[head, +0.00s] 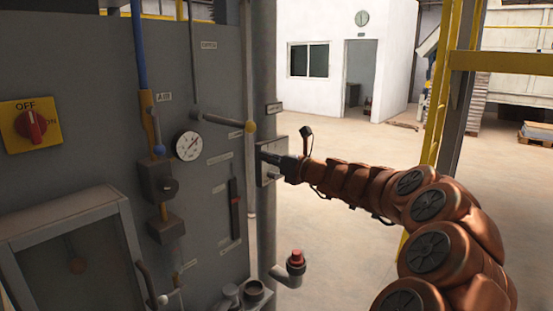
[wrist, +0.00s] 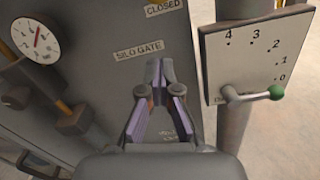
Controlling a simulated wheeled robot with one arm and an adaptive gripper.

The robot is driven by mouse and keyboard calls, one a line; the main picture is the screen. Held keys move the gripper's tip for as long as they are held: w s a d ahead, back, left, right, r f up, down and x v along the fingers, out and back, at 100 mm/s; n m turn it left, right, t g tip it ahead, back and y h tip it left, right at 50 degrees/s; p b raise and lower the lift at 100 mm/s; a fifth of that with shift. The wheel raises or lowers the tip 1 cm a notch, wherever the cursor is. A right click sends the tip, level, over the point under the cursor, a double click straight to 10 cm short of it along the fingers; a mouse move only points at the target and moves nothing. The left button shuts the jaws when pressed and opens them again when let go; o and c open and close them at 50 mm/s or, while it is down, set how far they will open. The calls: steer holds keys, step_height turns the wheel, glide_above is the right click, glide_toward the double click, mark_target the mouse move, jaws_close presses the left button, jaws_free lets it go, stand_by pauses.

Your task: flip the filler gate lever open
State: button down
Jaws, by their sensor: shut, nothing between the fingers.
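My gripper (head: 265,156) is shut and empty, by the right edge of the grey panel. In the wrist view its fingertips (wrist: 161,66) are together in front of the panel, below a "SILO GATE" label. Right of them, a grey lever with a green knob (wrist: 276,92) points right on a white plate (wrist: 262,55) numbered 0 to 4, near 0; the fingers are apart from it. In the head view a grey lever with a yellow knob (head: 250,127) lies left of my gripper. No label reading filler gate is legible, so I cannot tell which lever that is.
The panel (head: 110,140) carries a red rotary switch (head: 31,125), a pressure gauge (head: 188,146), pipes and a framed box (head: 70,245). A red-capped fitting (head: 296,258) stands low beside the post. Open floor (head: 330,215) lies to the right; yellow rails stand beyond my arm.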

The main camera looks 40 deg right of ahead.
steer(key=w+r+p, duration=0.1)
steer(key=w+r, duration=0.2)
steer(key=w, duration=0.2)
steer(key=shift+r+p, duration=0.4)
steer(key=shift+r, duration=0.1)
steer(key=a+r+n+p, duration=0.1)
steer(key=a+r+n, duration=0.1)
steer(key=r+n, duration=0.6)
steer(key=a+r+n+p, duration=0.1)
steer(key=r+n+p, duration=0.1)
steer(key=r+n, duration=0.6)
steer(key=shift+s+a+r+n, duration=0.4)
steer(key=shift+r, duration=2.1)
